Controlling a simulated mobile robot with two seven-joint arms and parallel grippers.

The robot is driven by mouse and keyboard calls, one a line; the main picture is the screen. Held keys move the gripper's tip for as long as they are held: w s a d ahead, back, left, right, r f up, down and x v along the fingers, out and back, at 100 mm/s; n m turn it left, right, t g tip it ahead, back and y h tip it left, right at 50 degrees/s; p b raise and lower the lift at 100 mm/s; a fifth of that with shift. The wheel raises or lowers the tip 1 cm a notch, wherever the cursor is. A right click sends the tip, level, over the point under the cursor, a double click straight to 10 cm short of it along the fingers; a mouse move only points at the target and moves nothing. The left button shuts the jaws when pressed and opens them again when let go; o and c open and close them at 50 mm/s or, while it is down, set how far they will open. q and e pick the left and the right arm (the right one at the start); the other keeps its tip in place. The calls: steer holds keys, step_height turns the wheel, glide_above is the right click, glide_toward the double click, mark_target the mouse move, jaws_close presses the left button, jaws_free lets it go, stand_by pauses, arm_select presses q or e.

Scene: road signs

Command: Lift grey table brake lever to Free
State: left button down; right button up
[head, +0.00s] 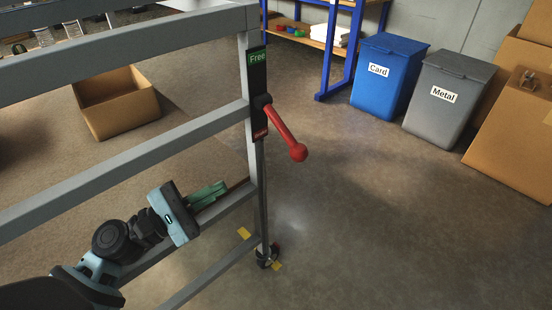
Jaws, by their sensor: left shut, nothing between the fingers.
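The red brake lever (284,131) is mounted on the upright leg of the grey table (252,165). It slopes down to the right from its pivot and ends in a round red knob (298,152). A black plate (257,90) behind it carries a green "Free" label (258,58) at the top and a small red label (260,134) at the bottom, too small to read. My left gripper (220,190) is shut and empty, to the left of the leg and below the lever, apart from the lever. My right gripper is not in view.
Grey table rails (130,158) run left of the leg, close to my left arm. A caster (267,255) stands on the floor below. An open cardboard box (117,108), a blue Card bin (385,85) and a grey Metal bin (444,100) stand farther back. Floor right of the lever is clear.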

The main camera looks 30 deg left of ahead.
mark_target(284, 131)
arm_select(q)
steer(key=s+d+r+p+x, duration=0.1)
steer(key=p+x, duration=0.1)
steer(key=x, duration=1)
steer(key=shift+d+r, duration=0.3)
steer(key=shift+d, duration=0.3)
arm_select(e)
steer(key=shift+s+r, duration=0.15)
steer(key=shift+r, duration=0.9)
arm_select(q)
steer(key=shift+d+r, duration=0.1)
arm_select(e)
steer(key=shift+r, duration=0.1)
